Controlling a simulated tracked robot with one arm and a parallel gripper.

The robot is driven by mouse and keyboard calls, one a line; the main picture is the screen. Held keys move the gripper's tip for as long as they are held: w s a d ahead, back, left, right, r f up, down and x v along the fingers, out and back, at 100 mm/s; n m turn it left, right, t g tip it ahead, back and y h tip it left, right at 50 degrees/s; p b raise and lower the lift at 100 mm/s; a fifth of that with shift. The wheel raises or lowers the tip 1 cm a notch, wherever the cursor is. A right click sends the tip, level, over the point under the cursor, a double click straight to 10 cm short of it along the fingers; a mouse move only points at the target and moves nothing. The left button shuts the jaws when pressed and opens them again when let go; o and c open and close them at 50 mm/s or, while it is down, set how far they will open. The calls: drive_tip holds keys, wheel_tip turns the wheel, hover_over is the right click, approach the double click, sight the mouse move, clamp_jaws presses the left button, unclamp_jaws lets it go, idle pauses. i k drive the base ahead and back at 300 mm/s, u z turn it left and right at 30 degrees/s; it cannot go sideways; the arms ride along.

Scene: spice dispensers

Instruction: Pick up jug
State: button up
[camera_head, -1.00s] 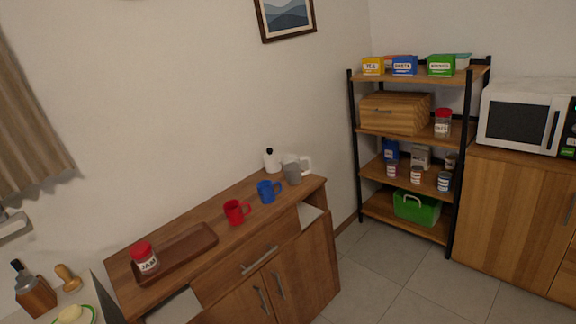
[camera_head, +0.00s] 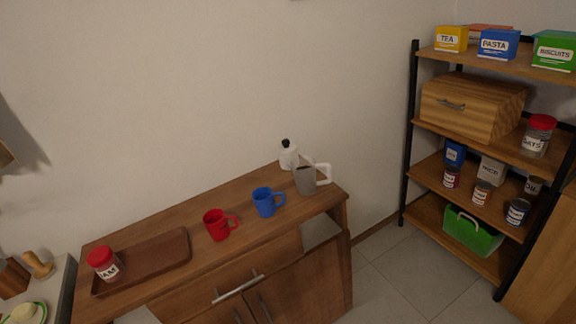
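A grey jug (camera_head: 306,179) with a white handle (camera_head: 323,174) stands upright near the right end of the wooden sideboard (camera_head: 190,215). A blue mug (camera_head: 265,203) stands to its left, and a white bottle-like thing with a black top (camera_head: 288,155) stands just behind it. A red mug (camera_head: 217,225) is further left. My gripper does not show in the view, so I cannot see its fingers.
A brown tray (camera_head: 165,252) and a red-lidded jam jar (camera_head: 105,265) are on the sideboard's left part. A black-framed shelf (camera_head: 409,140) with boxes and jars stands to the right. Tiled floor (camera_head: 385,275) lies open between them.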

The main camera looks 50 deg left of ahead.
sight(304, 167)
drive_tip(key=u, duration=0.5)
drive_tip(key=i, duration=1.1)
drive_tip(key=u, duration=1.25)
drive_tip(key=i, duration=0.75)
drive_tip(key=u, duration=0.5)
drive_tip(key=k, duration=0.8)
drive_tip(key=u, duration=0.2)
drive_tip(key=i, duration=0.8)
drive_tip(key=z, duration=0.15)
